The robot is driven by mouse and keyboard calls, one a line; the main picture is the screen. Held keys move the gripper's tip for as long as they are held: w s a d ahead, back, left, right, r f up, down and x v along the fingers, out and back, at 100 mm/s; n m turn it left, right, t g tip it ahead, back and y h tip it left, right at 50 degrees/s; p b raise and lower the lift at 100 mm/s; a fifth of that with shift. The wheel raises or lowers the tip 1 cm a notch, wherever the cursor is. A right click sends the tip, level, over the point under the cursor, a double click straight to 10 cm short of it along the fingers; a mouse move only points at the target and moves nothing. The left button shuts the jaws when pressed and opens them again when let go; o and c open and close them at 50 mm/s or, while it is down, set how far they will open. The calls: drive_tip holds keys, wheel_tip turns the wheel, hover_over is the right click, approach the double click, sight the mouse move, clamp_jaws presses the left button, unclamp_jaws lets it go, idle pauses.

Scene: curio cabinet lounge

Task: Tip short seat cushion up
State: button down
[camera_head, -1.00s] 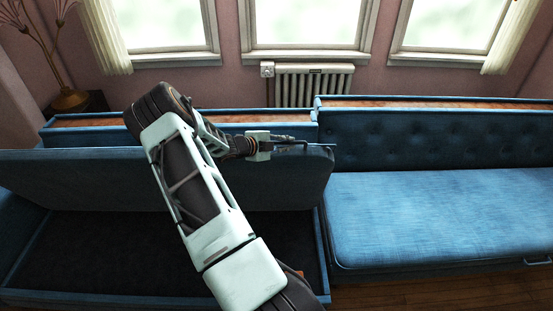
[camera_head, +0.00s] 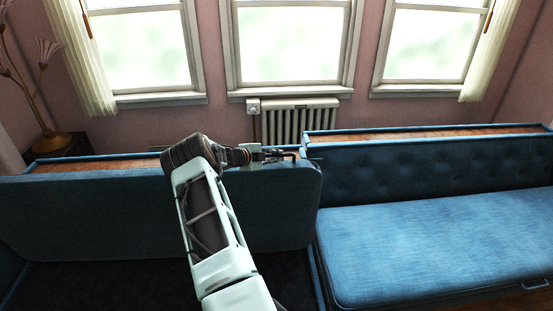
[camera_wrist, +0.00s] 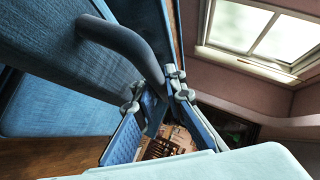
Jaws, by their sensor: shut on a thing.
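The short seat cushion (camera_head: 275,215) is a blue padded panel on the left part of the sofa. It is tipped up on its rear side and stands steeply, its face towards me, with the dark open space (camera_head: 120,285) below it. My gripper (camera_head: 292,155) is at the cushion's upper right edge. In the wrist view, my gripper (camera_wrist: 160,98) has its two fingers closed around a dark curved handle (camera_wrist: 135,45) fixed to the blue panel. My arm covers part of the cushion's middle.
The long blue seat (camera_head: 420,245) lies flat on the right, below a tufted backrest (camera_head: 420,175). A wooden-topped ledge (camera_head: 440,135) runs behind it. A radiator (camera_head: 300,120) stands under the windows. A plant in a brass vase (camera_head: 52,143) is at the far left.

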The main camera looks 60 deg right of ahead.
drive_tip(key=shift+w, duration=0.15)
drive_tip(key=c, duration=2)
unclamp_jaws()
drive_tip(key=shift+o, duration=0.2)
drive_tip(key=v, duration=1.2)
drive_tip(key=shift+r, duration=0.1)
